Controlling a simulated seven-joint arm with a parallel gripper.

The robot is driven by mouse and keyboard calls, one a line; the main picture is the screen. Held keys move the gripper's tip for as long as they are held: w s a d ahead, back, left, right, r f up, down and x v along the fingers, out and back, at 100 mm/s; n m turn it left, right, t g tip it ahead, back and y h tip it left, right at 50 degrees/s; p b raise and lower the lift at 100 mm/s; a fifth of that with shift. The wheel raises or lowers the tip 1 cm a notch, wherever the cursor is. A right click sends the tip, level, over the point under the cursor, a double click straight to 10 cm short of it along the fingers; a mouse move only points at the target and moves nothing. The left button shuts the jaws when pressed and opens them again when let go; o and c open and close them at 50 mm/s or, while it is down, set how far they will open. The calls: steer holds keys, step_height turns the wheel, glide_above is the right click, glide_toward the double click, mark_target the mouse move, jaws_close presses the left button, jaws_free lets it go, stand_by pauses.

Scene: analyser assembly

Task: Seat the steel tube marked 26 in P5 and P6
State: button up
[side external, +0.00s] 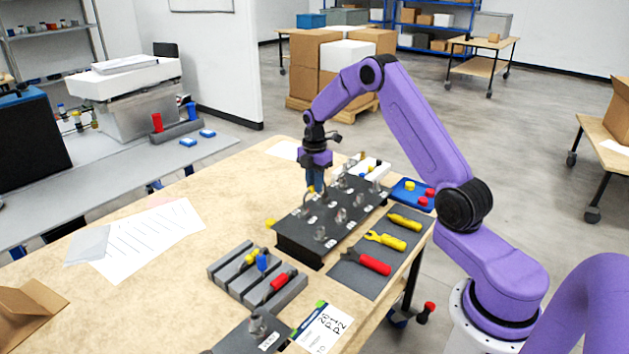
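My gripper (316,186) points down over the far left part of the black panel (300,243), which carries several clear and metallic fittings with small white labels. The labels are too small to tell which fittings are P5 and P6.
A grey slotted rack (232,272) with yellow, blue and red items stands in front of the panel. A dark mat (352,282) with yellow and red-handled tools lies to the right, near a blue tray (400,188). A printed card (325,328) lies in front.

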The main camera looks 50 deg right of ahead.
steer(key=o, duration=0.4)
steer(key=shift+r, duration=0.1)
step_height(320, 180, up, 17)
steer(key=shift+r, duration=0.15)
stand_by(0.5)
steer(key=s+a+m, duration=0.1)
steer(key=s+a, duration=0.5)
steer(key=a, duration=0.5)
steer(key=s+a+m, duration=0.1)
steer(key=s+a, duration=0.6)
steer(key=a, duration=0.4)
steer(key=s+f+m, duration=0.1)
steer(key=s, duration=0.7)
steer(key=s+a+f+m, duration=0.1)
steer(key=s+f, duration=0.1)
steer(key=s, duration=0.7)
steer(key=s+a+f+m, duration=0.1)
steer(key=s, duration=0.7)
steer(key=shift+s+a+f, duration=0.15)
steer(key=shift+s+f, duration=0.15)
steer(key=shift+s, duration=0.05)
